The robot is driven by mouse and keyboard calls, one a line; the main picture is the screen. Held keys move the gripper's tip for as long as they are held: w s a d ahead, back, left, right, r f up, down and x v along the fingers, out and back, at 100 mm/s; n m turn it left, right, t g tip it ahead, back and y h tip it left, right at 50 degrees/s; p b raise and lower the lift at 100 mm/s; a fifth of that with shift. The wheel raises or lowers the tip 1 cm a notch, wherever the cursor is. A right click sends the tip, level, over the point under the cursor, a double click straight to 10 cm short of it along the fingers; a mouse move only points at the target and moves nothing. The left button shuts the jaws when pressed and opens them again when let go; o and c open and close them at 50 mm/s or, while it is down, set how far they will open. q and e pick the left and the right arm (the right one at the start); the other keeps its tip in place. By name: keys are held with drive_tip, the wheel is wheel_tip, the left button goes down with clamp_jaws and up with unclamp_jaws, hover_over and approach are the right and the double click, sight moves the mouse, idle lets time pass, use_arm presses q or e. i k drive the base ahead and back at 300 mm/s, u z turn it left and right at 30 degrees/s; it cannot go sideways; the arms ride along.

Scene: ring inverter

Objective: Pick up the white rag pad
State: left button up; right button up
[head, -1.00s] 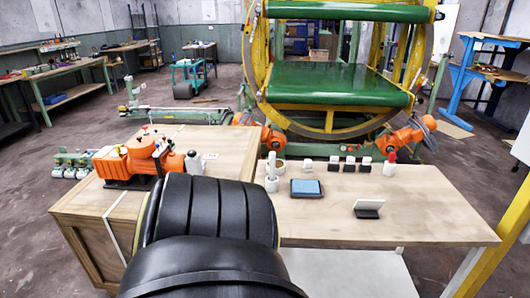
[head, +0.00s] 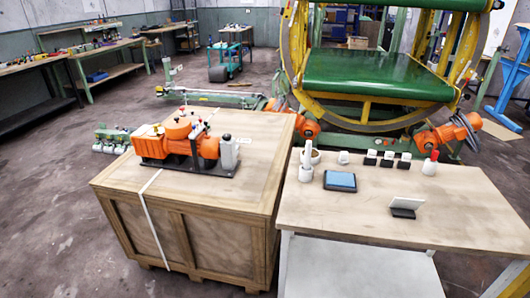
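Several small white items stand along the back of the wooden worktable (head: 460,195). A small white piece (head: 343,157) sits in the back row beside several black-and-white blocks (head: 387,158). It may be the white rag pad, but it is too small to be sure. A blue-topped pad in a dark tray (head: 340,180) lies in front of it. A white card in a black holder (head: 406,207) stands nearer the front. Neither of my grippers is in view.
A wooden crate (head: 220,235) stands left of the table, with an orange machine (head: 180,140) on it. White bottle-like items (head: 306,160) and a red-tipped holder (head: 430,165) stand on the table. A large green-and-yellow ring machine (head: 375,78) stands behind.

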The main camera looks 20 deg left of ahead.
sight(343, 160)
drive_tip(key=u, duration=0.9)
drive_tip(key=i, duration=0.35)
